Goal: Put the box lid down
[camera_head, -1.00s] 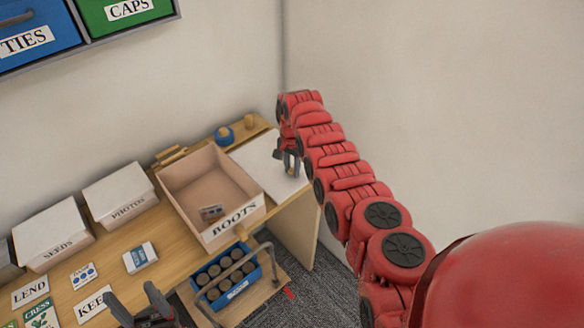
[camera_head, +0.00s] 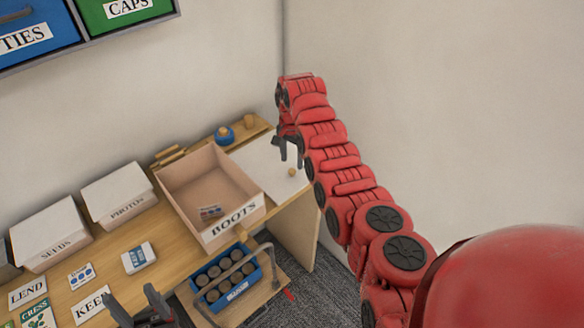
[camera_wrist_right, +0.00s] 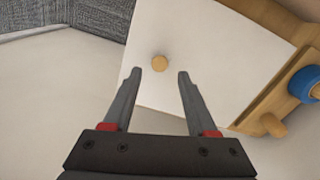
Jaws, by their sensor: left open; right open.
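The white box lid (camera_head: 262,160) lies flat on the right end of the desk, beside the open BOOTS box (camera_head: 205,190). Its small round wooden knob (camera_head: 291,172) shows on top. My right gripper (camera_head: 289,160) is open and empty above the lid. In the right wrist view the lid (camera_wrist_right: 205,60) and its knob (camera_wrist_right: 160,63) are seen beyond the spread fingertips (camera_wrist_right: 158,73), and nothing is between them. My left gripper (camera_head: 140,305) is open at the bottom of the head view, over the desk's front. The BOOTS box holds a small card-like item (camera_head: 210,211).
White SEEDS (camera_head: 50,232) and PHOTOS (camera_head: 119,195) boxes stand along the wall. A blue crate of dark cylinders (camera_head: 226,280) sits in front. A blue round object (camera_head: 224,136) stands on the back ledge. LEND (camera_head: 27,292) and KEEP (camera_head: 92,305) cards lie at left.

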